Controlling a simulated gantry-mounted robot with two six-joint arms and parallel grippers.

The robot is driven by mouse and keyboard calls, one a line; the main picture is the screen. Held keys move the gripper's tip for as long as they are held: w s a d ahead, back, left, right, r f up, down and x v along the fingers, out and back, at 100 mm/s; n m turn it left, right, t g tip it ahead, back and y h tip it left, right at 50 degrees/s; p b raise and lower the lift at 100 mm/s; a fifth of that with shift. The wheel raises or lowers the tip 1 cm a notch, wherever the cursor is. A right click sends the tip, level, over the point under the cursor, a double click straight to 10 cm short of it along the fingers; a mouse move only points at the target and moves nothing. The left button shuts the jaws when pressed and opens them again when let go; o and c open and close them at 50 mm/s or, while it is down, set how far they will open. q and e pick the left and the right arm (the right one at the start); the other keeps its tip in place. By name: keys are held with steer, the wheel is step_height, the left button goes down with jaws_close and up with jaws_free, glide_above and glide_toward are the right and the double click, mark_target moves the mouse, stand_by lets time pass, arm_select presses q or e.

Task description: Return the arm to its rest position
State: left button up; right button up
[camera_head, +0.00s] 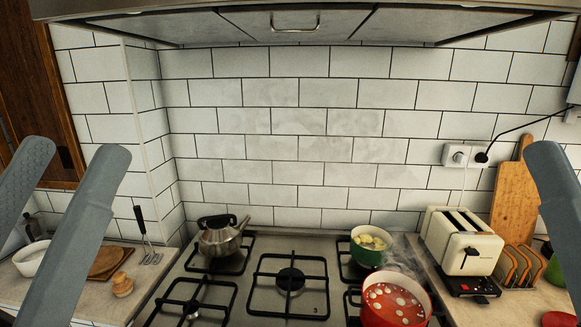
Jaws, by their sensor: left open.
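My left gripper (72,155) is raised at the left side of the head view. Its two grey fingers stand apart with nothing between them, so it is open and empty. It shows in front of the left counter and the wooden cabinet. At the right edge a single grey finger of my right gripper (556,185) shows, tilted, in front of the right counter area. Its other finger is out of view, so its opening cannot be told.
A gas hob (258,312) holds a kettle (220,238), a green pot (366,252) and a steaming red pot (391,314). A toaster (459,245) and a cutting board (511,205) stand at right. A range hood (330,22) hangs above. The space before the tiled wall is clear.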

arm_select(q)
steer(key=a+r+n+y+p, duration=0.1)
steer(key=r+y+p, duration=0.1)
steer(key=r+p, duration=1.7)
steer(key=s+a+r+n+t+y+p, duration=0.1)
steer(key=a+r+y+p, duration=0.1)
steer(key=r+p, duration=1.7)
steer(key=shift+a+n+y, duration=0.2)
steer(key=shift+n+y, duration=0.1)
steer(key=shift+y, duration=0.2)
